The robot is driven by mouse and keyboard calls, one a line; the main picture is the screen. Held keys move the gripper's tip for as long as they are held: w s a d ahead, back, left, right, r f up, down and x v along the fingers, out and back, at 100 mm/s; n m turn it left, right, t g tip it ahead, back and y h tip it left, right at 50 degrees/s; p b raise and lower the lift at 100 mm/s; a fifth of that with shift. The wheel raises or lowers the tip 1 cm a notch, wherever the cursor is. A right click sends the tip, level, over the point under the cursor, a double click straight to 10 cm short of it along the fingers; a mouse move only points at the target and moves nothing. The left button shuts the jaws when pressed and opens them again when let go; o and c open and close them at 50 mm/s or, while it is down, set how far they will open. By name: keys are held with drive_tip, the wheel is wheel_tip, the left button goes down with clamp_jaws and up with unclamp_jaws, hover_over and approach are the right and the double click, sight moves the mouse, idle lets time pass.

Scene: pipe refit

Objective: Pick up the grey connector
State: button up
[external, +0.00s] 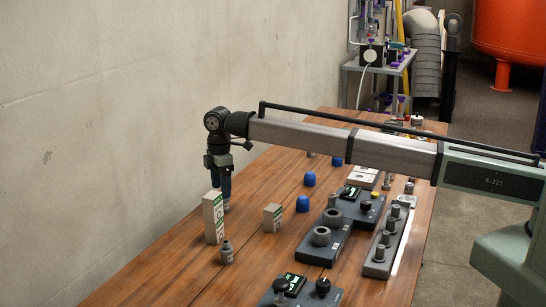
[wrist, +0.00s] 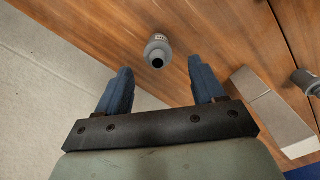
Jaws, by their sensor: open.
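A small grey cylindrical connector (wrist: 157,52), with a dark opening in its end, stands on the wooden table in the wrist view. My gripper (wrist: 161,70) is open, with its two blue fingers apart and nothing between them. The connector lies just beyond the fingertips, roughly midway between them. In the external view my gripper (external: 225,192) points down over the table's left side, and hides most of what is beneath it. A second grey connector (external: 227,253) stands nearer the camera; it also shows at the right edge of the wrist view (wrist: 310,83).
A tall pale box (external: 213,218) stands close beside my gripper, with a smaller box (external: 272,217) to its right. Blue caps (external: 303,204) and dark fixtures (external: 322,240) with grey rings stand further right. The wall (external: 100,140) runs close along the left.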

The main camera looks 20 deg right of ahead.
drive_tip(key=shift+w+d+f, duration=0.1)
drive_tip(key=shift+d+f, duration=0.1)
drive_tip(key=shift+f, duration=1.1)
drive_tip(key=shift+d+f, duration=0.2)
drive_tip(key=shift+f, duration=1.05)
drive_tip(key=shift+c, duration=0.3)
drive_tip(key=c, duration=1.1)
